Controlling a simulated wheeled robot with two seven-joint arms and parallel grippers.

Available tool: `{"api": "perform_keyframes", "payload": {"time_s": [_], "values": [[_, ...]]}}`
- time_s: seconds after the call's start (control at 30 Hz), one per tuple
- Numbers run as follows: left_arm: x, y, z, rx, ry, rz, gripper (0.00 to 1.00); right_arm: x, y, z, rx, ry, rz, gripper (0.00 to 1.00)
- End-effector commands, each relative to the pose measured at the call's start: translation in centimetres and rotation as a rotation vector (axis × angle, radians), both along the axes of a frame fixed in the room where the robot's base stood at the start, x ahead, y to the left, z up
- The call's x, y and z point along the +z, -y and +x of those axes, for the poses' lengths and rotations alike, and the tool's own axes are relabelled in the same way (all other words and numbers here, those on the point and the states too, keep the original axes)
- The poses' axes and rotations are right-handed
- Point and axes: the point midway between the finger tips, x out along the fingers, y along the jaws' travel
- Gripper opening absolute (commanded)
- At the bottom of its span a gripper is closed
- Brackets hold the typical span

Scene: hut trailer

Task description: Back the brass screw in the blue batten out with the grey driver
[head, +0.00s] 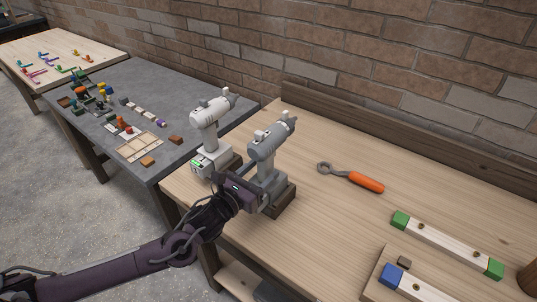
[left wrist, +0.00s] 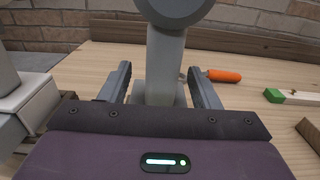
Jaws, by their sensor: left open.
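The grey driver (head: 268,142) stands upright in a dark wooden holder (head: 276,207) near the bench's left end. My left gripper (head: 258,184) is at its handle. In the left wrist view the grey handle (left wrist: 163,65) stands between the two open fingers (left wrist: 162,85), with a gap visible at each side. The blue-ended batten (head: 415,289) lies at the lower right of the head view, partly cut off by the frame. A small dark screw head (head: 416,287) shows on it, but its brass colour is not clear. My right gripper is not in view.
A white driver (head: 209,123) stands close left of the grey one. An orange-handled tool (head: 362,181) lies behind on the bench. The middle of the bench is clear.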

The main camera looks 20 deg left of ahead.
Motion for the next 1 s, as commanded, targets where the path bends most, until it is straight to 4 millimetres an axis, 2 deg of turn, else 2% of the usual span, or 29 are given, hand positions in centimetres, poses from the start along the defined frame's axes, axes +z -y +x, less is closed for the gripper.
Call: {"api": "perform_keyframes", "payload": {"time_s": [0.03,0.2,0.33,0.5,0.9,1.0], "values": [[0.8,0.5,0.8,0.001,0.003,-0.004,0.56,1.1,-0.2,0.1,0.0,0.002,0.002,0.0],[0.4,1.2,2.7,0.002,0.002,-0.002,0.56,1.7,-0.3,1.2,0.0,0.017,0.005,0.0],[0.2,1.3,3.1,0.001,0.0,-0.001,0.56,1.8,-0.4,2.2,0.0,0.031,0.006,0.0],[0.2,1.3,3.0,0.001,0.0,0.0,0.55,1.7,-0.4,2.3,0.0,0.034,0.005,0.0],[0.2,1.3,3.0,0.001,0.0,-0.001,0.03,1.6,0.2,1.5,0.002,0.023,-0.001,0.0],[0.2,1.3,3.0,0.001,0.0,-0.001,0.0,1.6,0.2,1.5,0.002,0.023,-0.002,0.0]]}}
